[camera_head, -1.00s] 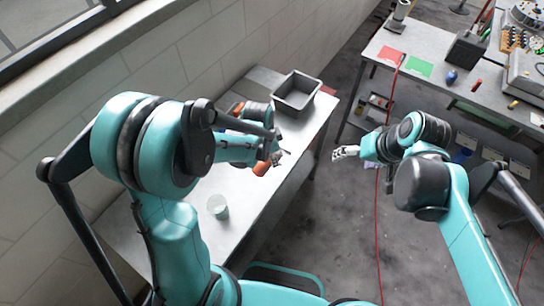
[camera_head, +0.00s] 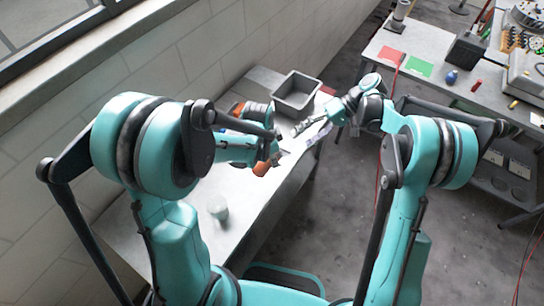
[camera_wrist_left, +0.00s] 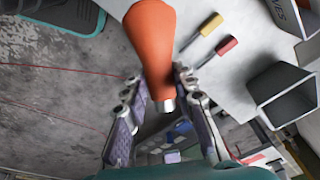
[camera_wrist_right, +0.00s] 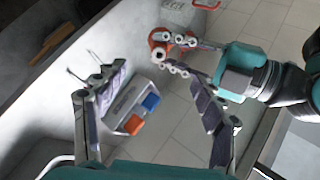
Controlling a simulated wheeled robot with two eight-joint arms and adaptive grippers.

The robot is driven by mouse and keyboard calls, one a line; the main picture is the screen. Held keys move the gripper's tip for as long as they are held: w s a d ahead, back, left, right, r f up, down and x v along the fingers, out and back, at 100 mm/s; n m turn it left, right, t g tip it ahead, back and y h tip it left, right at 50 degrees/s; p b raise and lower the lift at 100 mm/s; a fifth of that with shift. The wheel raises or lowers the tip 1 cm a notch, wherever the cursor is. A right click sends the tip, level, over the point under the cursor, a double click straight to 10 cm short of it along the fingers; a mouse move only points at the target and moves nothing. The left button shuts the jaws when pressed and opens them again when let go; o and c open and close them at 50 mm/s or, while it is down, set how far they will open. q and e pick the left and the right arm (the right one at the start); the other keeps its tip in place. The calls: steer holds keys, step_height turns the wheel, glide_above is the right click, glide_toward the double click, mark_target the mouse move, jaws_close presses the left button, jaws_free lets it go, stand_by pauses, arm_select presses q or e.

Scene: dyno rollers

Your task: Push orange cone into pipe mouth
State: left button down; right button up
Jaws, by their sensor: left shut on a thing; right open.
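My left gripper (camera_head: 276,152) is shut on the orange cone (camera_head: 261,168) above the grey table. In the left wrist view the cone (camera_wrist_left: 153,45) is a tapered orange body with a metal end between the fingers (camera_wrist_left: 155,85). My right gripper (camera_head: 308,128) is open and empty, to the right of the left gripper near the table's right edge. In the right wrist view its fingers (camera_wrist_right: 135,70) are spread apart, and the orange cone (camera_wrist_right: 160,38) shows beyond them at the left gripper. I cannot make out a pipe mouth in any view.
A grey open box (camera_head: 297,92) stands at the table's far end. A pale cup (camera_head: 217,206) stands on the near part. Yellow (camera_wrist_left: 210,24) and red (camera_wrist_left: 228,44) handled tools lie on the table. A wall (camera_head: 180,60) runs along its left side.

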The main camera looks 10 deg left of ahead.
mark_target(279, 155)
steer(key=x, duration=1)
steer(key=shift+s+a+f, duration=0.1)
steer(key=shift+a+f, duration=0.05)
steer(key=shift+f, duration=0.25)
jaws_close()
arm_select(q)
steer(key=c, duration=1.2)
jaws_free()
steer(key=shift+o, duration=0.2)
steer(key=shift+s+a+r, duration=0.15)
steer(key=shift+s+r, duration=0.05)
steer(key=shift+r, duration=1.1)
steer(key=shift+s+a+r, duration=0.15)
steer(key=shift+s+r, duration=0.1)
steer(key=shift+r, duration=1.1)
steer(key=shift+s+a+r, duration=0.15)
steer(key=shift+s+r, duration=0.05)
steer(key=shift+r, duration=1.1)
